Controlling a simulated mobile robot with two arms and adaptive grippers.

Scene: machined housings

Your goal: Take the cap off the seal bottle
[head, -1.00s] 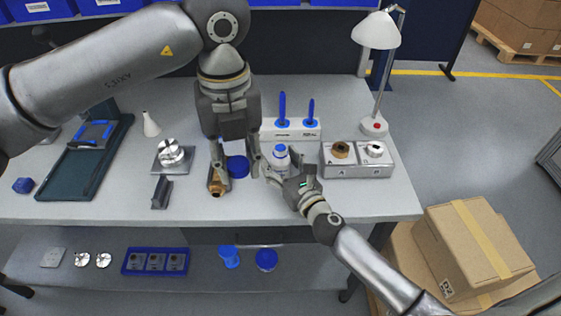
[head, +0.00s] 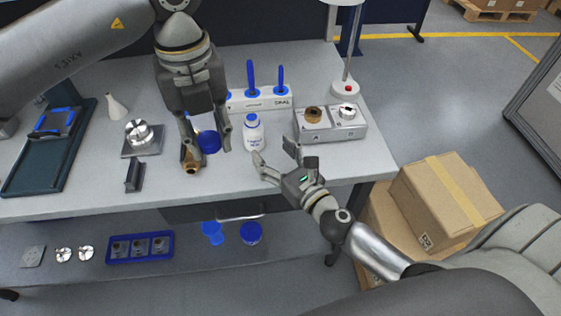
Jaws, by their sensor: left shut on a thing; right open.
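The seal bottle (head: 253,136) stands upright on the bench, a small white bottle with a printed label and its blue cap (head: 250,118) on top. My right gripper (head: 274,158) is open just in front of and to the right of the bottle, its fingers apart and nothing between them. My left gripper (head: 206,146) points down to the left of the bottle, shut on a round blue disc (head: 209,142) between its fingers. Its fingers partly hide the disc's edges.
A brass part (head: 190,163) lies by the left gripper. A white rack (head: 265,101) with blue-handled tools stands behind the bottle. A grey block (head: 330,128) with brass and silver parts is at right, near a lamp (head: 345,88). Bare bench lies in front of the bottle.

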